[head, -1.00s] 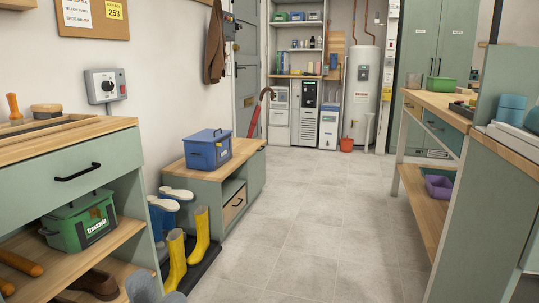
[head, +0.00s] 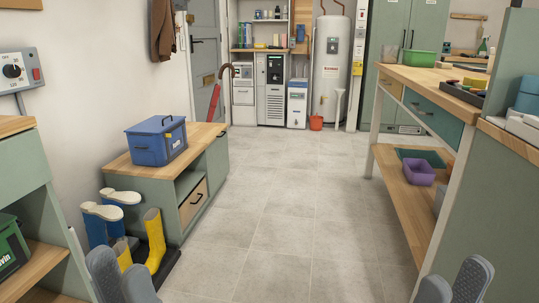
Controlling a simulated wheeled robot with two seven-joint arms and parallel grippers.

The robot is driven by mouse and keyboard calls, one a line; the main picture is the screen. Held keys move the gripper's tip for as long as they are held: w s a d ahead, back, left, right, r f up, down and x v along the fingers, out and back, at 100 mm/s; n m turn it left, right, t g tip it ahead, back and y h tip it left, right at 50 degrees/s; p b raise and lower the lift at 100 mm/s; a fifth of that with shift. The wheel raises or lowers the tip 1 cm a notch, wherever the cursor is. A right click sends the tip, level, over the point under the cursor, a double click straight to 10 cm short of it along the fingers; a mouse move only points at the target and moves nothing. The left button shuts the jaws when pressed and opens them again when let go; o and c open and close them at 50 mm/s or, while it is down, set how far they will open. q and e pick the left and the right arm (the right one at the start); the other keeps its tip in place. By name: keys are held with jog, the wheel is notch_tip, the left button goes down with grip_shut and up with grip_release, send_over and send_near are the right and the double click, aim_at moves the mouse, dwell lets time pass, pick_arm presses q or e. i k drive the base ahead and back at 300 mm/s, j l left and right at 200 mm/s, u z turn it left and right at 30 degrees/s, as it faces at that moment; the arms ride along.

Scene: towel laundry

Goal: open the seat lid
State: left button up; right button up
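The low green bench (head: 172,205) stands against the left wall. Its wooden seat lid (head: 200,140) lies flat and shut. A blue lidded box (head: 157,142) rests on the lid and covers part of it. My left gripper (head: 121,268) is at the bottom left, in front of the yellow boots and low in view. My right gripper (head: 453,280) is at the bottom right, near the green workbench. Both look open and empty, with only their grey fingers showing. Neither touches the bench.
Yellow boots (head: 154,240) and blue boots (head: 98,222) stand at the bench's near end. A green shelf unit (head: 28,200) is at left. A workbench (head: 435,84) lines the right side. The tiled floor (head: 290,200) between is clear.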

aim_at(197, 133)
jog(key=i, duration=3.75)
jog(key=u, duration=0.4)
